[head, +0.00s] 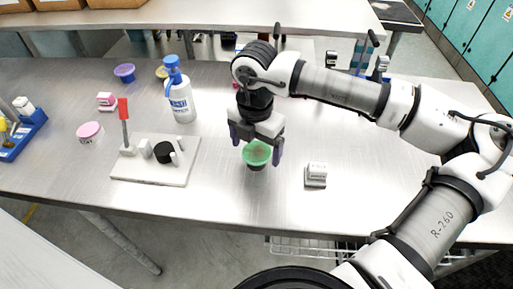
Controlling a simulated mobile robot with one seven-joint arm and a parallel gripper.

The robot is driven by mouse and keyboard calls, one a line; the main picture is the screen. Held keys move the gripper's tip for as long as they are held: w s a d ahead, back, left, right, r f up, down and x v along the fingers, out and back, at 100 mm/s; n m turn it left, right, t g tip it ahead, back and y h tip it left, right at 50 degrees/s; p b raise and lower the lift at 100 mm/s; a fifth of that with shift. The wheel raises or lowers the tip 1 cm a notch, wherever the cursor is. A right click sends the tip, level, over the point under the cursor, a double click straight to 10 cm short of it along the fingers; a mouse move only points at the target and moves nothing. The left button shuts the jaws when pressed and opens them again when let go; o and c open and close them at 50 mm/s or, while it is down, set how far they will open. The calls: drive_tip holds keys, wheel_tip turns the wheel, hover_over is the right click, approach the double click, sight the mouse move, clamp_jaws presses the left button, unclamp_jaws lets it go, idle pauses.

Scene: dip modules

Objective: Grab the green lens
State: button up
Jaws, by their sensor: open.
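The green lens (256,152) is a round, translucent green piece on top of a small dark base on the metal table. My gripper (257,149) points down over it from behind, with its fingers apart. One finger shows to the left of the lens and one to its right. The gripper body is close above the lens and hides part of its far edge. I cannot tell whether the fingers touch it.
A white board (152,175) with a red-handled lever stands to the left. A wash bottle (180,92) stands behind it. A small grey-white block (316,176) is to the right. A pink-lidded jar (89,132) and purple bowl (125,73) are farther left. The table front is clear.

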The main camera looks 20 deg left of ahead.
drive_tip(key=c, duration=1.1)
drive_tip(key=shift+o, duration=0.2)
